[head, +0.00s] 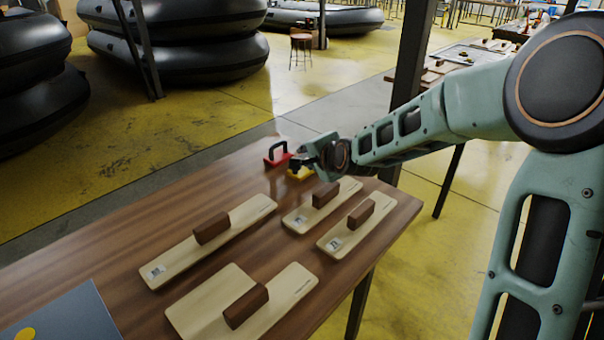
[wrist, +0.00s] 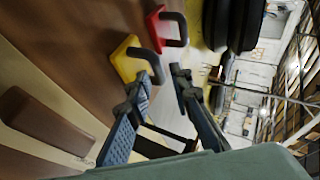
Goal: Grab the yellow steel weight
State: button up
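The yellow steel weight (head: 301,175) stands near the far edge of the brown table, mostly hidden behind my gripper (head: 310,158) in the head view. In the wrist view, the yellow weight (wrist: 125,66) shows its yellow base and a dark looped handle. My gripper (wrist: 161,74) is open there, its two fingers apart. The outer end of the handle is close to the fingertips, seemingly at the gap between them. I cannot tell whether a finger touches it. Nothing is clamped.
A red weight (head: 276,160) with a dark handle stands just left of the yellow one; it also shows in the wrist view (wrist: 158,28). Several wooden floats with brown handles, such as this one (head: 327,205), lie nearer on the table (head: 120,270).

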jog(key=shift+b+x, duration=0.7)
jog(key=shift+x, duration=2.1)
jog(key=shift+s+a+f, duration=0.1)
jog(key=shift+s+f, duration=0.05)
jog(key=shift+c, duration=0.5)
grip_shut()
